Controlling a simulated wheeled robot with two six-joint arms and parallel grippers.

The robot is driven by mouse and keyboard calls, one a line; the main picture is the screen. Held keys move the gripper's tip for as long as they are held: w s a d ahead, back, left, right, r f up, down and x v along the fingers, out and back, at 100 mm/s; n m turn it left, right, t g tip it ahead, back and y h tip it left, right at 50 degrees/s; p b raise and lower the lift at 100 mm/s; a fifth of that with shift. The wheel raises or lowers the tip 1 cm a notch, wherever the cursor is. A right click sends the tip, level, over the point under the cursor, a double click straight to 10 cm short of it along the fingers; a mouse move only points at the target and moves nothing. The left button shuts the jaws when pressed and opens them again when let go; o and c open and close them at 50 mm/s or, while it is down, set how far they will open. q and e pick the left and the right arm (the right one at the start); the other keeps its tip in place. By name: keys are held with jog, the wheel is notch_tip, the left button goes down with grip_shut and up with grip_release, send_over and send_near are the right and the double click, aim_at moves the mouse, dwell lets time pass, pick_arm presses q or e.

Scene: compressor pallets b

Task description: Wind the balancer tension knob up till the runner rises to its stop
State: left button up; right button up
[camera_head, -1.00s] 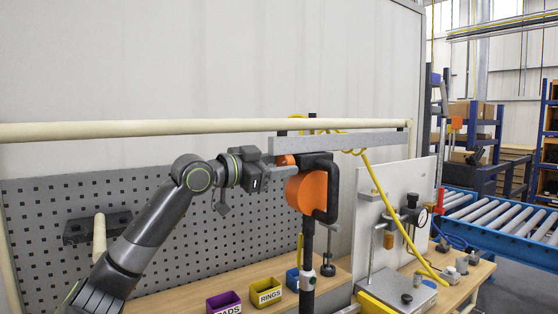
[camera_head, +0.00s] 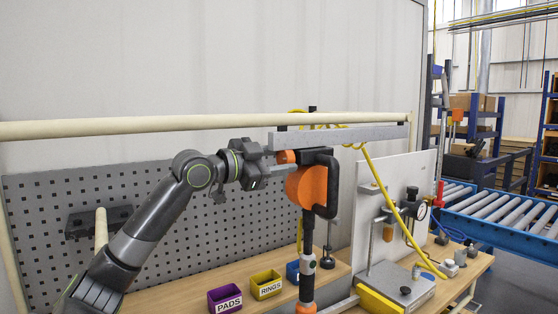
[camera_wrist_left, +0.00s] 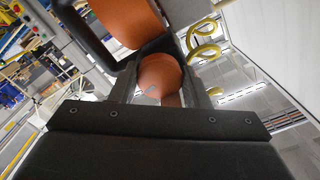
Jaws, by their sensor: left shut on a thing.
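The balancer (camera_head: 305,187) has an orange drum in a black frame and hangs under the grey overhead rail (camera_head: 340,138). Its small round orange tension knob (camera_head: 286,156) faces left. My left gripper (camera_head: 281,164) is shut on the knob. In the left wrist view the knob (camera_wrist_left: 160,75) sits between the two dark fingers, with the drum (camera_wrist_left: 122,22) beyond it. A dark upright tool (camera_head: 307,250) with an orange lower end hangs below the drum. I cannot make out the runner as a separate part. My right gripper is not in view.
A grey perforated panel (camera_head: 150,225) stands behind my arm. Purple (camera_head: 224,300) and yellow (camera_head: 265,285) bins stand on the wooden bench. A test stand with a gauge (camera_head: 420,211) is at right, with a yellow coiled hose (camera_head: 385,195) running down before it. A roller conveyor (camera_head: 505,212) lies beyond.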

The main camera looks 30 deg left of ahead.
pick_arm(q)
jog(key=o, duration=1)
jog(key=shift+s+a+f+b, duration=0.2)
jog(key=shift+s+a+b, duration=0.05)
jog(key=shift+s+b, duration=0.2)
jog(key=shift+r+b+v, duration=0.2)
jog(key=shift+b+v, duration=8)
jog(key=shift+v, duration=0.05)
jog(key=shift+d, duration=0.15)
